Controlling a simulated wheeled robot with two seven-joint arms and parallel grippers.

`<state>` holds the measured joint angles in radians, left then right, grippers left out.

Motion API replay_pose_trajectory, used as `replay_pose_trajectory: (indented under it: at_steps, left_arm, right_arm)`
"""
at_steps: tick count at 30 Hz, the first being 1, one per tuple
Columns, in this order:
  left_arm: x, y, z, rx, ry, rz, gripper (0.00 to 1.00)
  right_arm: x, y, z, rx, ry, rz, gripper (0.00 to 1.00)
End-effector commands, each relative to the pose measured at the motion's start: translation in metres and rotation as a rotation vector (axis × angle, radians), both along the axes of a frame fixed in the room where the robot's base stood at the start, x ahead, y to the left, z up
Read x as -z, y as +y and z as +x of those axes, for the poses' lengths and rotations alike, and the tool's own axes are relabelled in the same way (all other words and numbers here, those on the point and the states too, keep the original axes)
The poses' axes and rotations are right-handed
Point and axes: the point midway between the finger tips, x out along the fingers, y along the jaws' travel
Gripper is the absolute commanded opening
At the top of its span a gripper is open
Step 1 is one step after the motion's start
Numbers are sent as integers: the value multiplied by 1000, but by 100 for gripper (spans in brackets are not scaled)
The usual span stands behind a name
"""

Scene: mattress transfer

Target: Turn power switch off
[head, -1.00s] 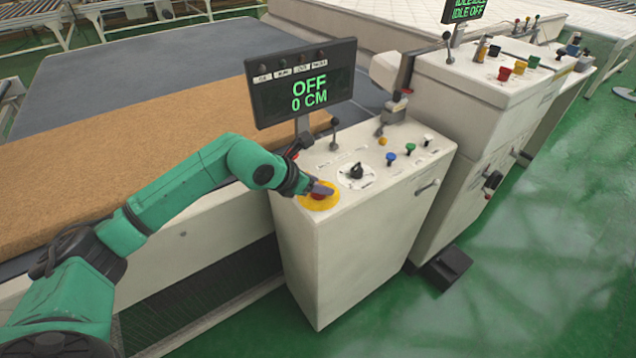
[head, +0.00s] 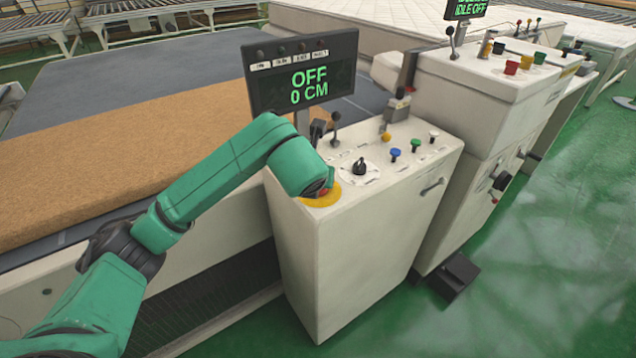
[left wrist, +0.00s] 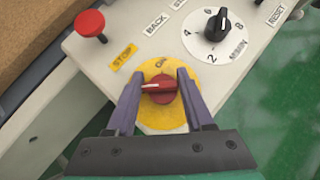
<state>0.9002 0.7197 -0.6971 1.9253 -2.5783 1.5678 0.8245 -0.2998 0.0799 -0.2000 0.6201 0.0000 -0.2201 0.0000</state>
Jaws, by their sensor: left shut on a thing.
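The power switch is a red rotary knob (left wrist: 160,88) with a white pointer line on a round yellow plate (left wrist: 158,120), on the console's sloped top. In the left wrist view the pointer lies roughly level, toward the left. My left gripper (left wrist: 160,90) has its two fingers on either side of the knob, shut on it. In the head view my left arm mostly hides the knob; the yellow plate (head: 322,200) shows beside the arm's end. The display (head: 302,72) above the console reads "OFF" and "0 CM". My right gripper is in neither view.
A red mushroom button (left wrist: 90,23) marked "STOP" and a black numbered dial (left wrist: 217,24) sit close to the knob. Blue, green and white buttons (head: 415,146) stand farther right. A brown mattress slab (head: 90,165) lies left on the grey bed.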

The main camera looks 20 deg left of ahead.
Motion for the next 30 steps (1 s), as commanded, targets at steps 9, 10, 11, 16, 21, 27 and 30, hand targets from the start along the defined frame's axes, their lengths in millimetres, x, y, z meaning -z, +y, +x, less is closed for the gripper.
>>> replay_pose_trajectory:
  at_steps: [9, 10, 11, 16, 21, 27, 30]
  left_arm:
    - [-2, 0, 1, -9, -3, 0, 0]
    - [-2, 0, 1, -9, -3, 0, 0]
    - [-2, 0, 1, -9, -3, 0, 0]
    - [-1, 0, 1, -8, -2, -1, 82]
    - [-1, 0, 0, -7, 0, 0, 82]
    - [-5, 0, -4, -6, -2, -1, 82]
    - [-15, -2, -14, -4, -4, 0, 82]
  right_arm:
    - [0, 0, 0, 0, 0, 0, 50]
    - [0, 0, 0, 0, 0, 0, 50]
    - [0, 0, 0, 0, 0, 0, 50]
    - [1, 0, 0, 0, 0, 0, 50]
    - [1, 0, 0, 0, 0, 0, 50]
    - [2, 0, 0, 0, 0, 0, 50]
    - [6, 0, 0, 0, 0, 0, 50]
